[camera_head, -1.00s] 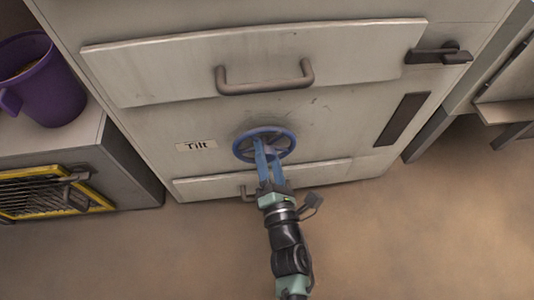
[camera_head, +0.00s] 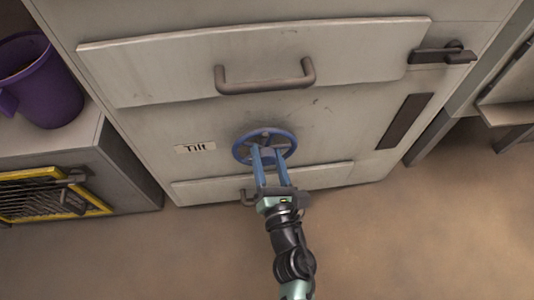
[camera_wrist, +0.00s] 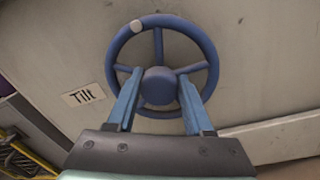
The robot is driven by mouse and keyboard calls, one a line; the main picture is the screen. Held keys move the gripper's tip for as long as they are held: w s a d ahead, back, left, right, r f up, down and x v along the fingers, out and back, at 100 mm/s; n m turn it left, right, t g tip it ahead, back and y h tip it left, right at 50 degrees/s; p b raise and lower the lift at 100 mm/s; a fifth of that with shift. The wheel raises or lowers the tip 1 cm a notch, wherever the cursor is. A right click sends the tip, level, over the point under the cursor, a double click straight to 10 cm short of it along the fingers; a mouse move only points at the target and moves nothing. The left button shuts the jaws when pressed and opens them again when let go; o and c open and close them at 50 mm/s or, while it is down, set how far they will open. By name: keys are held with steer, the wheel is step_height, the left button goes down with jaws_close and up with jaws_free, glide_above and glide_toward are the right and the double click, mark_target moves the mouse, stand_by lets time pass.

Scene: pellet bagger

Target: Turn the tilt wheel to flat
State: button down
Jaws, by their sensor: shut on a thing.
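The blue tilt wheel (camera_head: 240,143) is on the front of the pale machine, right of the "Tilt" label (camera_head: 195,147). My gripper (camera_head: 268,151) reaches the wheel from below. Its two blue fingers lie on either side of the hub and are shut on the wheel. The lower rim passes between and behind the fingers, and their exact contact points are partly hidden.
A wide panel with a bar handle (camera_head: 265,87) is above the wheel, and a dark latch (camera_head: 443,55) is at upper right. A lower panel (camera_head: 325,175) is just below the wheel. A purple bucket (camera_head: 50,95) stands on a grey cabinet at left. The floor in front is clear.

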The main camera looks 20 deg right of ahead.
steer(key=shift+c, duration=1.6)
jaws_free()
steer(key=shift+s, duration=0.1)
steer(key=p+v, duration=0.2)
steer(key=v, duration=1.1)
steer(key=shift+f, duration=0.1)
